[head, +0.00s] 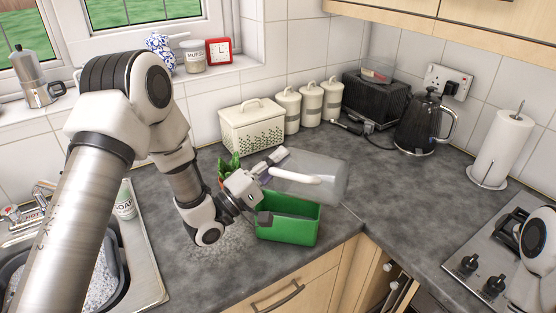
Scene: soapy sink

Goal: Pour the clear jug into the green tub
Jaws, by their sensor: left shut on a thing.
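The clear jug (330,181) with its white handle is tilted well over, nearly on its side, above the green tub (289,231). My left gripper (268,183) is shut on the jug at its left side. The jug is off the counter and hides part of the tub's back rim. The tub stands on the grey counter near its front edge. I cannot make out any liquid in the jug or a stream from it. White parts of my right arm show at the right edge; its gripper is not visible.
A whitish speckled patch (222,243) lies on the counter left of the tub. A plant (229,168) and a cream bread bin (252,126) stand behind. The sink with suds and soap bottle (124,205) is left. The counter right of the tub is clear up to the hob (478,262).

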